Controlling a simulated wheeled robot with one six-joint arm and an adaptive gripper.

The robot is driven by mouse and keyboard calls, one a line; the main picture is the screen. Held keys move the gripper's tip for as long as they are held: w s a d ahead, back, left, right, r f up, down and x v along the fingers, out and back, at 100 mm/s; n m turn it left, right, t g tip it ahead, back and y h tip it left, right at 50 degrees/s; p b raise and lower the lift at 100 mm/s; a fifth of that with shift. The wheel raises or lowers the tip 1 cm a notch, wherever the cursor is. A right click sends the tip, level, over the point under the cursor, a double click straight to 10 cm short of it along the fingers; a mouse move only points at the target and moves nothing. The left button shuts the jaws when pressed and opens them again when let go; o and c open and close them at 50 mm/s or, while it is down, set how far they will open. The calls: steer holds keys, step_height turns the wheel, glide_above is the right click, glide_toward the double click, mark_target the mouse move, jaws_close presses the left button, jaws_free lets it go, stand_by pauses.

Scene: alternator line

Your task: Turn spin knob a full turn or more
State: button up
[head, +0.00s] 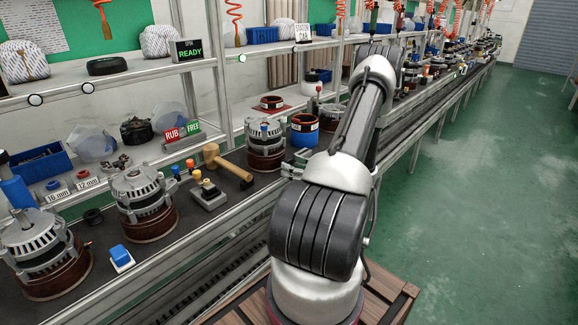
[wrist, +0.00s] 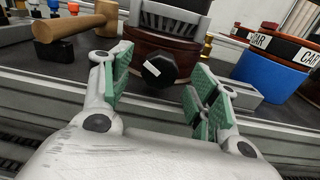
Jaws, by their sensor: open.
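The spin knob (wrist: 160,70) is a black, faceted knob with a white mark on its face. In the wrist view it sits low at the front of an alternator's red-brown base (wrist: 185,47). My gripper (wrist: 161,84) is open, with one green-padded finger to the left of the knob and the other to the right. A gap shows on both sides, and I cannot tell how far the fingertips reach along it.
A wooden mallet (head: 228,165) lies left of the alternator, also in the wrist view (wrist: 75,25). A blue pot (head: 304,132) with a red-orange ring stands to the right. More alternators (head: 143,200) stand at left.

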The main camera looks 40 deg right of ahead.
steer(key=shift+w+a, duration=0.1)
steer(key=shift+w, duration=1.25)
steer(key=c, duration=1)
steer(key=shift+n, duration=1.5)
steer(key=shift+c, duration=0.2)
steer(key=o, duration=1)
steer(key=shift+o, duration=0.2)
steer(key=s+d, duration=0.1)
steer(key=s, duration=1.1)
steer(key=shift+d, duration=0.15)
